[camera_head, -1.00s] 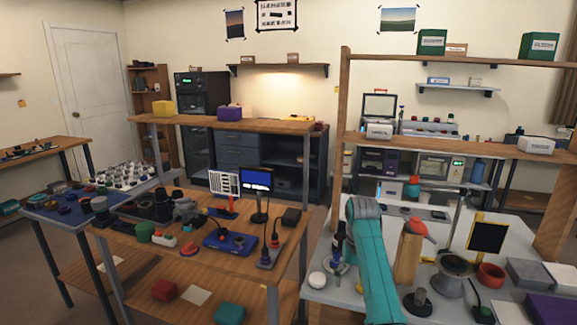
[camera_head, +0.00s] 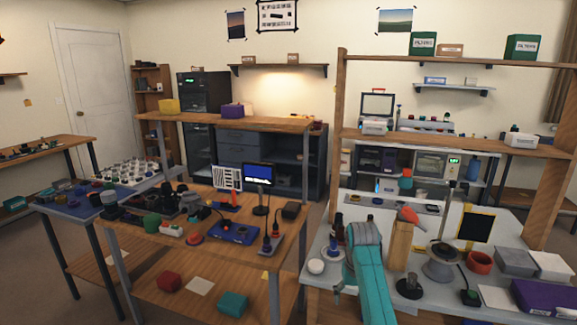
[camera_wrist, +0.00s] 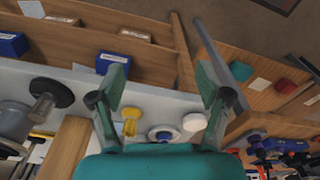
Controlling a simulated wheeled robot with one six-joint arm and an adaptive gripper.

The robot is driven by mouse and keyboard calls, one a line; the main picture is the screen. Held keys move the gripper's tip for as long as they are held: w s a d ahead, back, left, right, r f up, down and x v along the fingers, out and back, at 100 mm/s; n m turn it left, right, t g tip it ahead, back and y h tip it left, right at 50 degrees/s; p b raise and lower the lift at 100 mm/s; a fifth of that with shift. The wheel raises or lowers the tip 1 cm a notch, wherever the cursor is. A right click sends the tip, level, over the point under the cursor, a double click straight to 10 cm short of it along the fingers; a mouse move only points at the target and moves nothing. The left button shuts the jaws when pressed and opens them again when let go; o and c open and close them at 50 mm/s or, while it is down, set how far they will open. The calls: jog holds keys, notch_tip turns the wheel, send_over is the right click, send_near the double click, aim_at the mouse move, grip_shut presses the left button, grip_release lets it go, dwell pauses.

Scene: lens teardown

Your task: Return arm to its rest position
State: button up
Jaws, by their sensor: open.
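My teal arm (camera_head: 367,262) rises from the bottom of the head view over the white bench at the right, and its upper end is a rounded joint. I cannot make out my gripper's fingers in the head view. In the wrist view my gripper (camera_wrist: 162,97) is open, with its two fingers wide apart and nothing held between them. Beyond and below the fingers lie a white round puck (camera_wrist: 194,122), a pale ring with a blue centre (camera_wrist: 163,134) and a yellow-topped item (camera_wrist: 130,120), all apart from the fingers.
A wooden block (camera_head: 400,247) stands close right of my arm. The white puck (camera_head: 316,266) lies left of it. A grey flared part (camera_head: 442,262), a red ring (camera_head: 479,262) and a purple box (camera_head: 546,298) sit farther right. A crowded wooden table (camera_head: 262,262) stands left.

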jog(key=s+f+t, duration=0.2)
jog(key=s+f, duration=0.3)
jog(key=f, duration=0.5)
jog(key=s+f+t, duration=0.1)
jog(key=s+f, duration=0.4)
jog(key=f, duration=0.5)
jog(key=s+f+t, duration=0.2)
jog(key=s+f, duration=0.2)
jog(key=s, duration=0.6)
jog(key=s+f+t, duration=0.2)
jog(key=s+f, duration=0.2)
jog(key=s, duration=0.6)
jog(key=s+r+t, duration=0.2)
jog(key=s+r, duration=0.3)
jog(key=s, duration=0.5)
jog(key=s+r+t, duration=0.2)
jog(key=s+r, duration=0.3)
jog(key=s, duration=0.6)
jog(key=s+r+t, duration=0.1)
jog(key=s+r, duration=0.4)
jog(key=r, duration=0.4)
jog(key=s+r+t, duration=0.2)
jog(key=s+r, duration=0.4)
jog(key=r, duration=0.3)
jog(key=shift+s+r, duration=0.2)
jog(key=shift+r, duration=0.05)
